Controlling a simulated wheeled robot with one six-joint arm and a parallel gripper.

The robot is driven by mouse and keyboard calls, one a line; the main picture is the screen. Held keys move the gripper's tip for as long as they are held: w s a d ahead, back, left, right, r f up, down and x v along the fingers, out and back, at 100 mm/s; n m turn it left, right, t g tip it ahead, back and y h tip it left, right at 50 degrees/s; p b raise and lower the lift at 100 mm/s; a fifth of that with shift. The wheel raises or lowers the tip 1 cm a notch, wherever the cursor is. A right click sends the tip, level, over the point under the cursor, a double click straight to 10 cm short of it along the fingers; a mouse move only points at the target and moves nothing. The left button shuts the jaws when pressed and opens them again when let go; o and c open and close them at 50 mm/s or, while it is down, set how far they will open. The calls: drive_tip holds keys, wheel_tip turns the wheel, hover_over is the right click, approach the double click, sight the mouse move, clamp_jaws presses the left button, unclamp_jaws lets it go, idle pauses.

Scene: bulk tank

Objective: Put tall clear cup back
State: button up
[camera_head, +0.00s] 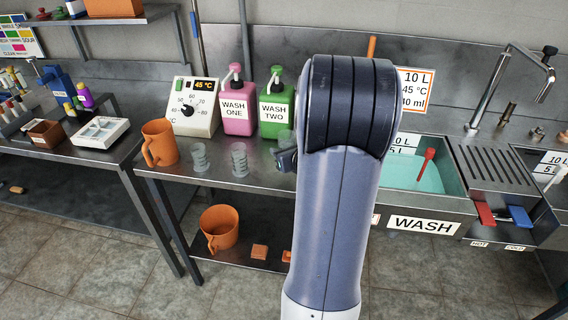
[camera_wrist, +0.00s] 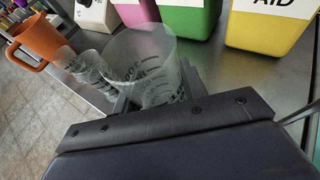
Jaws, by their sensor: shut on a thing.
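My gripper (camera_head: 287,160) is at the right of the clear cups in the head view, partly hidden by my arm. In the wrist view my gripper (camera_wrist: 155,96) is shut on a tall clear cup (camera_wrist: 138,48) with dark markings. The held cup barely shows in the head view (camera_head: 285,137), beside the arm. Two other clear cups stand on the steel bench, a left one (camera_head: 199,158) and a right one (camera_head: 239,160). They also show in the wrist view (camera_wrist: 90,66), overlapping behind the held cup. I cannot tell whether the held cup touches the bench.
An orange jug (camera_head: 160,143) stands left of the cups. Behind are a temperature controller (camera_head: 193,107), a pink bottle (camera_head: 238,114), a green bottle (camera_head: 272,112) and a yellow bottle (camera_wrist: 270,25). A wash sink (camera_head: 415,170) is right of my arm. Bare bench lies before the bottles.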

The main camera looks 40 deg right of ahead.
drive_tip(key=shift+f+b, duration=0.3)
drive_tip(key=shift+f, duration=1.6)
drive_tip(key=shift+f, duration=0.15)
drive_tip(key=o, duration=1.1)
drive_tip(key=shift+r, duration=0.25)
drive_tip(key=v, duration=1.2)
drive_tip(key=shift+a, duration=0.1)
